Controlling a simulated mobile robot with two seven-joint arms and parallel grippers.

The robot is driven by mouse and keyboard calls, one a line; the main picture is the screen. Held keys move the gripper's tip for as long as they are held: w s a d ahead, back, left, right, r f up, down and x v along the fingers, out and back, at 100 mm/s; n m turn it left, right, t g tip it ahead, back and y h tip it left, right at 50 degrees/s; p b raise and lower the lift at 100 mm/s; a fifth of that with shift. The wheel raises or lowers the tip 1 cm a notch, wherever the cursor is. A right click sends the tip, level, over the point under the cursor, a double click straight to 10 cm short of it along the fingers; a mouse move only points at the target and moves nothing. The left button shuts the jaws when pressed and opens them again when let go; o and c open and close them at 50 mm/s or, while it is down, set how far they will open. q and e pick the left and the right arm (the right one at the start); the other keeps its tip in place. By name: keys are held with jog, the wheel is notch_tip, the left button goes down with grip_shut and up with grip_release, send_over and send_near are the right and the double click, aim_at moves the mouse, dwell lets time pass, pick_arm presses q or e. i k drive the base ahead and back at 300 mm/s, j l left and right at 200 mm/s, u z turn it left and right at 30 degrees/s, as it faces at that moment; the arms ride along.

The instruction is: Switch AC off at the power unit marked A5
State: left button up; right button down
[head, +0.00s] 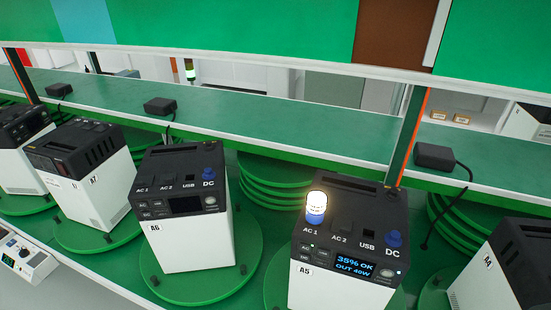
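The power unit marked A5 (340,292) stands right of centre at the bottom of the head view, white with a dark top. Its lit screen (354,266) reads "35% OK" and "OUT 40W". A small AC button (305,248) sits on its panel at the left, with a green light beside it. A glowing lamp with a blue base (316,207) stands at its AC 1 outlet. The lower part of the unit is cut off by the frame. Neither gripper is in view.
Unit A6 (190,240) stands to the left on a green turntable (240,262), its screen dark. Unit A7 (85,200) is farther left. Unit A4 (485,285) is at the right edge. A green shelf (260,122) with black adapters runs behind, with an upright post (408,137) behind A5.

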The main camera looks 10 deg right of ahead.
aim_at(308, 247)
jog(key=z, duration=1)
jog(key=k+j+z, duration=0.15)
jog(key=k, duration=0.2)
